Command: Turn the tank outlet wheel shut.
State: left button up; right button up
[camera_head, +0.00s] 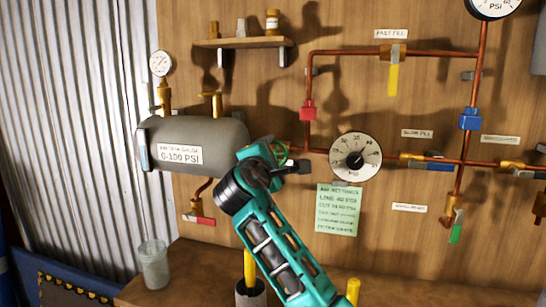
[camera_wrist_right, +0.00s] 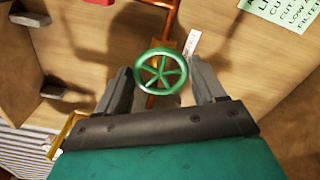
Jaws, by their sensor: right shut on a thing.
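The tank outlet wheel is a small green spoked handwheel (camera_wrist_right: 161,72), seen face-on between the fingers in the right wrist view. In the head view only a bit of the green wheel (camera_head: 281,150) shows behind my arm. My right gripper (camera_head: 292,166) is at the wheel, to the right of the grey tank (camera_head: 215,140). Its two grey fingers (camera_wrist_right: 162,84) stand on either side of the wheel's rim and are shut on it. My left gripper is not in view.
A round dial (camera_head: 356,157) is just right of my gripper, with a green note (camera_head: 338,210) below. Copper pipes with coloured valve handles run across the wooden wall. A glass jar (camera_head: 153,265) stands on the bench at left. A shelf (camera_head: 240,42) is above the tank.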

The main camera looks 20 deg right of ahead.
jog(key=m, duration=0.2)
jog(key=shift+f+m+b, duration=0.2)
jog(key=shift+m+b, duration=0.1)
jog(key=shift+m, duration=0.1)
jog(key=m+b, duration=0.1)
jog(key=m, duration=0.2)
jog(key=shift+f+m, duration=0.1)
jog(key=shift+m, duration=0.2)
jog(key=m+b, duration=0.2)
jog(key=m, duration=0.3)
jog(key=shift+m, duration=0.3)
jog(key=o, duration=1)
jog(key=shift+a, duration=0.1)
jog(key=v, duration=1.2)
jog(key=shift+s+a, duration=0.2)
jog(key=shift+s, duration=0.15)
